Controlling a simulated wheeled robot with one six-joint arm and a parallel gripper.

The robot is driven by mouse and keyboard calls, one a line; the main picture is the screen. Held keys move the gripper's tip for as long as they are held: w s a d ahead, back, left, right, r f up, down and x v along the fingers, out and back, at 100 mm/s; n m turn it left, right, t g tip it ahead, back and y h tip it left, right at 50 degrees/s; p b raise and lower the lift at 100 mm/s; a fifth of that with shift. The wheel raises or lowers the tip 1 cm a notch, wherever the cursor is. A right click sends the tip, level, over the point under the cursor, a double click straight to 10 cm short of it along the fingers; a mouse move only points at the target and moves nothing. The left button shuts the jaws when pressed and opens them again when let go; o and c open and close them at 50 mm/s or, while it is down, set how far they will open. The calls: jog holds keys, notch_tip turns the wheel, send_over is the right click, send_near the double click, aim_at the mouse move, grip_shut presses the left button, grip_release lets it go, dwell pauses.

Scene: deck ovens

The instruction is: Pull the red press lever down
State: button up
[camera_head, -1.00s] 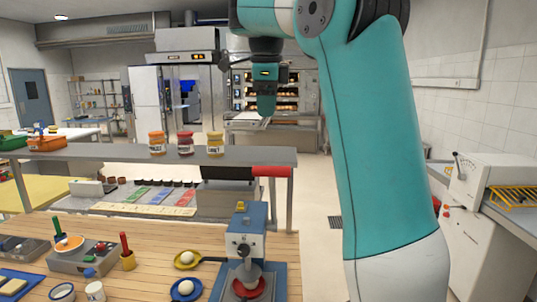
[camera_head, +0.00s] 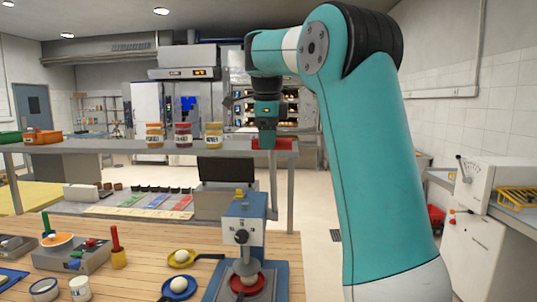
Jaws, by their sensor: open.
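The blue and grey press (camera_head: 243,235) stands on the wooden counter, with a red round part (camera_head: 248,284) at its base. The red press lever (camera_head: 284,144) shows as a thick, level red grip at about shelf height, above and right of the press body. A grey bar below it runs down toward the press. My gripper (camera_head: 266,144) hangs pointing down and overlaps the middle of the red grip. Its fingers are small and hard to make out, but it is open. Whether it touches the lever cannot be told.
A grey shelf (camera_head: 95,147) crosses behind the counter, with several jars (camera_head: 183,135) on it. Yellow and blue dishes (camera_head: 181,257) with pale balls sit left of the press. A red-handled tool (camera_head: 116,245) stands farther left. Floor is clear right of the counter.

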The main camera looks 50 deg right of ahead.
jog(key=shift+d+f, duration=0.1)
jog(key=shift+f, duration=0.4)
grip_shut()
